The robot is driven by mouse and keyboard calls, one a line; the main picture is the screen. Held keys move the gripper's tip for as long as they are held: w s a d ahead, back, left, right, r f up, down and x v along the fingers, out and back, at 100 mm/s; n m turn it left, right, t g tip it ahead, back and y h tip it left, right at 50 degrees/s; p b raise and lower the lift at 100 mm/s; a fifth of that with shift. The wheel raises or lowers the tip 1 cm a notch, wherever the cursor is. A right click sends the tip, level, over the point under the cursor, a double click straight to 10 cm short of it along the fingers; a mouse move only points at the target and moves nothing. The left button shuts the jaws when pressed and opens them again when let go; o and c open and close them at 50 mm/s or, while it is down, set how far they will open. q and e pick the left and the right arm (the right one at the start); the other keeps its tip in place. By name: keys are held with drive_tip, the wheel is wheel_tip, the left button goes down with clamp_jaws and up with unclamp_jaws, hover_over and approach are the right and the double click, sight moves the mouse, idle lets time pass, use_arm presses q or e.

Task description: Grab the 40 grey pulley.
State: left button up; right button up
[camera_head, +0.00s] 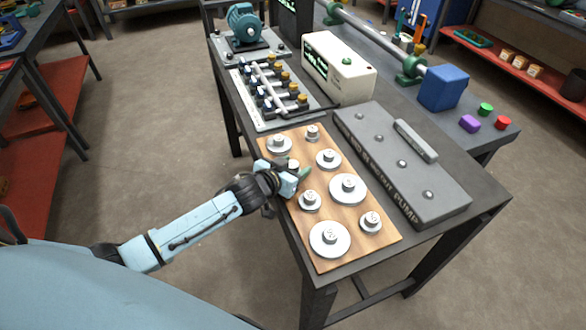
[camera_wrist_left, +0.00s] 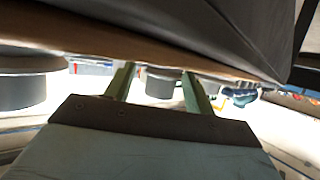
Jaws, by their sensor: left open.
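Several grey pulleys stand on a wooden board (camera_head: 338,213) in the head view. They include a large one (camera_head: 329,239), a wide one (camera_head: 347,189), smaller ones (camera_head: 310,200) (camera_head: 371,221), and others toward the far end (camera_head: 329,158) (camera_head: 279,144) (camera_head: 312,132). Their number markings are too small to read, so I cannot tell which is the 40. My left gripper (camera_head: 298,170) is open, low over the board's left side. In the left wrist view its green fingers (camera_wrist_left: 158,76) stand apart, with a grey pulley (camera_wrist_left: 160,86) showing in the gap; I cannot tell its distance.
A long grey pump cover (camera_head: 400,165) lies right of the board. A rack of valves (camera_head: 272,90), a cream instrument box (camera_head: 338,68) and a teal motor (camera_head: 243,25) stand farther back. Another wide grey pulley (camera_wrist_left: 28,85) is left of the fingers in the wrist view.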

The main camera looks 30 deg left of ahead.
use_arm(q)
drive_tip(key=c, duration=0.9)
